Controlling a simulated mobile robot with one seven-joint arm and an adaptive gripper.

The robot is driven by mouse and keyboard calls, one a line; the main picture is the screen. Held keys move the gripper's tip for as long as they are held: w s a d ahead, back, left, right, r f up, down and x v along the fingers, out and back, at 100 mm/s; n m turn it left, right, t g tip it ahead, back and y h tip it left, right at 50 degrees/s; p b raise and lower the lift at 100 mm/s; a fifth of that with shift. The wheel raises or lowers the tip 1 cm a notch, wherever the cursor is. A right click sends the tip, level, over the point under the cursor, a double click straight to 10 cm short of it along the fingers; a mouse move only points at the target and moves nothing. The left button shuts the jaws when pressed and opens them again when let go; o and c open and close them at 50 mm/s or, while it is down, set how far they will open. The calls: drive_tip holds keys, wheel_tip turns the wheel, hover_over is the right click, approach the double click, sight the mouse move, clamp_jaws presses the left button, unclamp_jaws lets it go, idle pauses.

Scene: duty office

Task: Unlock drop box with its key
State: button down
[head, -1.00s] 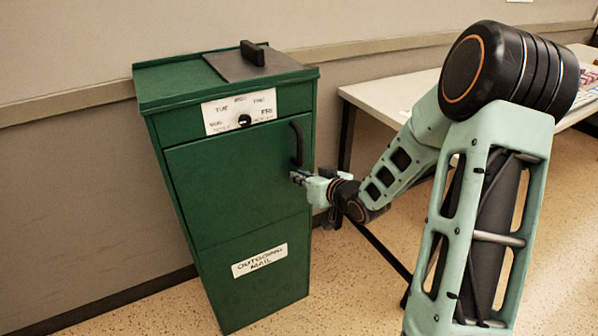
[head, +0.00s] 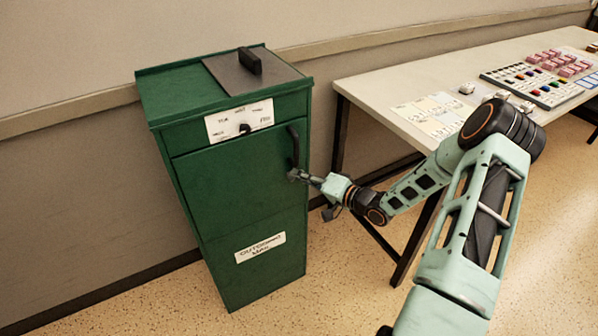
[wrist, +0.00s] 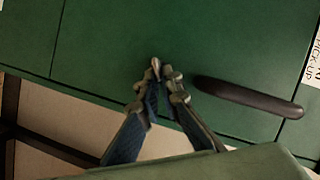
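The green drop box (head: 238,205) stands upright against the wall, with a black door handle (head: 294,146) at the door's upper right. My gripper (head: 297,176) is in front of the door, just below the handle. In the wrist view my gripper (wrist: 160,78) has its fingertips close together before the green door, beside the dark handle (wrist: 248,97). A small pale metallic piece (wrist: 155,66) shows at the fingertips; I cannot tell whether it is the key or part of a finger. Contact with the door is unclear. I make out no keyhole.
A white label with a black knob (head: 243,128) is above the door. A dark plate with a raised grip (head: 250,62) lies on the box top. A table (head: 380,85) with papers, a board and pink items stands to the right. Floor in front is free.

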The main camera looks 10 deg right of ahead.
drive_tip(key=shift+w+d+f+m+t+y+b, duration=0.15)
drive_tip(key=shift+m+t+y+b, duration=0.15)
drive_tip(key=shift+m, duration=0.55)
drive_tip(key=shift+s+a+f+m+t+y+b, duration=0.15)
drive_tip(key=shift+m+y+b, duration=0.2)
drive_tip(key=shift+m, duration=0.45)
drive_tip(key=shift+w+d+f+m+t+y+b, duration=0.15)
drive_tip(key=shift+m+t+y+b, duration=0.2)
drive_tip(key=shift+m, duration=0.5)
drive_tip(key=c, duration=2.2)
unclamp_jaws()
drive_tip(key=shift+o, duration=0.2)
drive_tip(key=shift+d, duration=0.1)
drive_tip(key=v, duration=1.2)
drive_tip(key=shift+r, duration=0.15)
